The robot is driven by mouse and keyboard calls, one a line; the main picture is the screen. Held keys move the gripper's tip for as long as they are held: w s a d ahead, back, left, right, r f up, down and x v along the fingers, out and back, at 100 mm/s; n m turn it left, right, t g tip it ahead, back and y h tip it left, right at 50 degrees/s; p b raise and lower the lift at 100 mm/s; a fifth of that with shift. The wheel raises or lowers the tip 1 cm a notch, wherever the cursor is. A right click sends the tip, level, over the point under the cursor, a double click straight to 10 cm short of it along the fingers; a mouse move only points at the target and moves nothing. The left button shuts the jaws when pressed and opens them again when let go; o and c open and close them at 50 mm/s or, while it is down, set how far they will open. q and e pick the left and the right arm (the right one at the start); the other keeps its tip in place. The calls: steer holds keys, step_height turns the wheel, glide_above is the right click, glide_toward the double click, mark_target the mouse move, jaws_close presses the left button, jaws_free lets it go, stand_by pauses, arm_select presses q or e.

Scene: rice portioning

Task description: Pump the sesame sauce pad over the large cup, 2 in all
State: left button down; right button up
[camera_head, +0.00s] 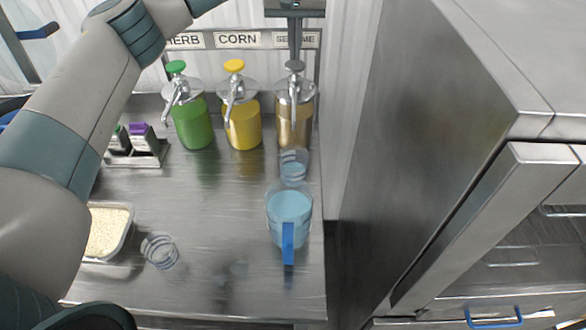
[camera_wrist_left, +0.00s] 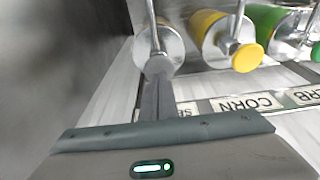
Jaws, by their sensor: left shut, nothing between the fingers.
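The sesame dispenser (camera_head: 286,125) is a clear jar of brown sauce with a grey pump pad (camera_head: 295,65) on top. It stands at the back right. My left gripper (camera_head: 295,55) is shut and empty, its fingertips pointing down at the pad. In the left wrist view the fingertips (camera_wrist_left: 158,82) meet the edge of the grey pad (camera_wrist_left: 158,65); I cannot tell whether they press it. A clear cup (camera_head: 293,166) stands in front of this dispenser, near its spout. A larger light-blue cup (camera_head: 289,207) with a blue handle stands just in front of it. My right gripper is out of view.
Yellow (camera_head: 243,130) and green (camera_head: 193,128) dispensers stand left of the sesame one. Another clear cup (camera_head: 160,251) and a white tray of grains (camera_head: 131,225) are at the front left. A steel cabinet (camera_head: 440,120) bounds the right. The table's middle is clear.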

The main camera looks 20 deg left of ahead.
mark_target(295, 64)
arm_select(q)
steer(key=shift+f, duration=0.4)
steer(key=shift+f+b, duration=0.85)
steer(key=shift+f, duration=0.6)
steer(key=shift+r, duration=0.15)
steer(key=shift+r+p, duration=1.05)
steer(key=shift+r, duration=0.55)
steer(key=shift+f, duration=0.45)
